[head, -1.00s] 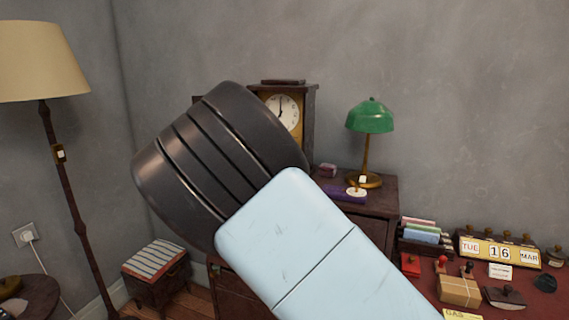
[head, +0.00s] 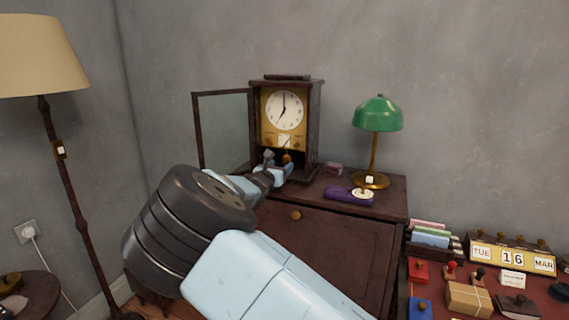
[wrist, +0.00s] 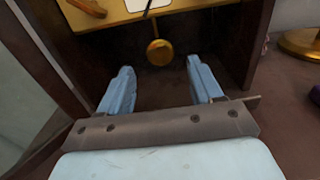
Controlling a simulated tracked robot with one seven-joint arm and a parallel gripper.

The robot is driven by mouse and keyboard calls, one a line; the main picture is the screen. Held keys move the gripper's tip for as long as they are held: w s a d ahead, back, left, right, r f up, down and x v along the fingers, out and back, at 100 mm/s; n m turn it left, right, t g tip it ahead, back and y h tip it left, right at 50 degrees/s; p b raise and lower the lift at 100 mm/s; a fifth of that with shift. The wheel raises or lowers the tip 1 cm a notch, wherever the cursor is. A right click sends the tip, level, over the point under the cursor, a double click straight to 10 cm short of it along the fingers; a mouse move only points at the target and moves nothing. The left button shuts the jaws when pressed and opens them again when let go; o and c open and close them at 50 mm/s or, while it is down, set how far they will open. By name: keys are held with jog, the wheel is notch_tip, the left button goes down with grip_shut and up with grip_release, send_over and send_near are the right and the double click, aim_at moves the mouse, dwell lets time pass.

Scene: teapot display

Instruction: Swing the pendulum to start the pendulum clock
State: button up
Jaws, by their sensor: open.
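The pendulum clock (head: 313,130) stands on a dark wooden cabinet, its glass door (head: 226,132) swung open to the left. Its white dial (head: 284,109) reads about seven. The brass pendulum bob (wrist: 160,52) hangs low inside the case in the wrist view; it also shows small in the head view (head: 287,158). My gripper (wrist: 161,77) is open and empty, at the front opening of the clock case. Its two blue fingers point into the case, one to each side of the bob and short of it in the picture. Whether they touch it, I cannot tell.
A green desk lamp (head: 377,115) and a purple object (head: 348,195) stand right of the clock on the cabinet (head: 330,235). The case's side walls are close to both fingers. The open door is left of my gripper.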

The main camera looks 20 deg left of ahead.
aim_at(286, 161)
jog(key=shift+w+d, duration=0.2)
jog(key=shift+w, duration=2.3)
grip_shut()
